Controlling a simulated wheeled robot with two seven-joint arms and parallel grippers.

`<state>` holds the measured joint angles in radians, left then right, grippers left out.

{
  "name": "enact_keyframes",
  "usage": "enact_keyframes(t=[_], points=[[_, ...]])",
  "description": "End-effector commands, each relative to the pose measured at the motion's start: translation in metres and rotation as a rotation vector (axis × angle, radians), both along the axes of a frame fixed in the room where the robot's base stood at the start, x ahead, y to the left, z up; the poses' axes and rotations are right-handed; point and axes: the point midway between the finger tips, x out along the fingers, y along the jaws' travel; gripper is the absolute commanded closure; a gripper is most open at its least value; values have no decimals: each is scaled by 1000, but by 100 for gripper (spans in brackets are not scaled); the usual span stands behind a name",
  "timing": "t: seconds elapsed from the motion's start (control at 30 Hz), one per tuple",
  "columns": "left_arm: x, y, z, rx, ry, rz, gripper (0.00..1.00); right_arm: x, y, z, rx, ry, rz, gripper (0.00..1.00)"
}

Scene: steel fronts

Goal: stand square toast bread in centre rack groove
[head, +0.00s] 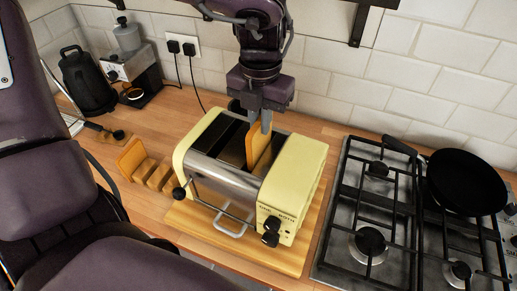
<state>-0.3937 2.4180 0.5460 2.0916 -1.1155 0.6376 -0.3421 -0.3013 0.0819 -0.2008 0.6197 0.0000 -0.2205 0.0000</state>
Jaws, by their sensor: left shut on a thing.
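My left gripper (265,125) is shut on the top edge of a square slice of toast bread (259,150), golden brown and upright. The slice is at the right-hand slot of the cream and steel toaster (300,180); whether its lower edge is inside the slot or just above it, I cannot tell. A small wooden rack (158,178) with upright dividers stands on the worktop left of the toaster. A taller orange-brown square piece (130,156) stands upright at its left end; it looks like another slice. The rack's grooves are partly hidden by the dividers. My right gripper is not in view.
The toaster stands on a wooden board (285,258). A gas hob (335,240) with a black pan (465,182) is at the right. A black kettle (84,82) and a coffee machine (132,70) stand at the back left.

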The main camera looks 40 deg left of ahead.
Motion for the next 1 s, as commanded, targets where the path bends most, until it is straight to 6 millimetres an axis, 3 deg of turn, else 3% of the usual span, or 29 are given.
enact_keyframes(t=[0.53, 1.0], points=[[0, 0, 47, 0, -1, 0, 100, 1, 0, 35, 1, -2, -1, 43], [0, 0, 45, 0, 0, 0, 100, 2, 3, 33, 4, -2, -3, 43]])
